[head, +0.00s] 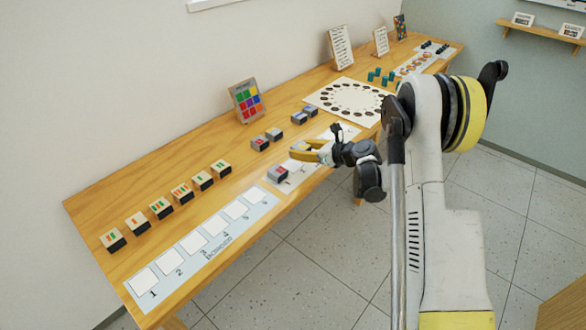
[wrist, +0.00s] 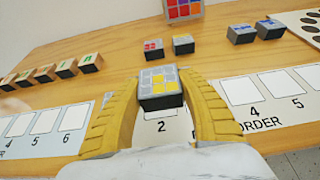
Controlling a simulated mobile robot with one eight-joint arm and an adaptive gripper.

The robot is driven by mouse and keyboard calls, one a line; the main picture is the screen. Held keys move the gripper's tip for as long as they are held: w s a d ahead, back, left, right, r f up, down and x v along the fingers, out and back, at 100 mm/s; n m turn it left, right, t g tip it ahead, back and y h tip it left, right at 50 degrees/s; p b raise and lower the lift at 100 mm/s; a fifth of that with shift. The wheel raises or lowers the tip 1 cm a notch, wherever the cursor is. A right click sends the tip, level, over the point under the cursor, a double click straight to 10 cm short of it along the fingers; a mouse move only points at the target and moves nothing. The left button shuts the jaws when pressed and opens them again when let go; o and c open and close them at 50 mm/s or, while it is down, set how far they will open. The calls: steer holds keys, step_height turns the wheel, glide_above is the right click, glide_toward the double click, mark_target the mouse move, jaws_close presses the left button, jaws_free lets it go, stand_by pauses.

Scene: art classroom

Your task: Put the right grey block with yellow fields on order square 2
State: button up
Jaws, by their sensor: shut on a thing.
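My gripper (wrist: 160,92) is shut on a grey block with yellow fields (wrist: 158,80), one yellow finger on each side of it. The block is upright, its patterned top facing up. Order square 2 (wrist: 170,127) shows just below the block in the wrist view, with the number 2 in front; the block covers its far part. I cannot tell whether the block touches the strip. In the head view my gripper (head: 303,152) is over the order strip (head: 292,184). Another grey block with yellow fields (wrist: 183,44) stands farther back.
A grey block with red fields (head: 277,174) sits at the strip's left end; another (wrist: 153,48) stands behind. Two blue-field blocks (wrist: 255,33) are at the back right. Several wooden blocks (head: 168,205) and a second numbered strip (head: 207,250) lie left. Squares 4 (wrist: 240,91) and 5 are bare.

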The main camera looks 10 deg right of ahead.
mark_target(293, 165)
steer(key=shift+w+a+f+b, duration=0.2)
steer(key=shift+w+a+f, duration=0.15)
steer(key=shift+a+f, duration=0.25)
steer(key=shift+w+a+f+b, duration=0.15)
steer(key=shift+w+a+f, duration=0.25)
steer(key=shift+a, duration=0.25)
step_height(293, 165, down, 4)
steer(key=shift+f+b, duration=0.1)
steer(key=shift+b, duration=1.1)
steer(key=shift+s+r, duration=0.1)
steer(key=shift+r, duration=0.15)
steer(key=shift+f, duration=0.15)
steer(key=o, duration=0.8)
steer(key=shift+o, duration=0.2)
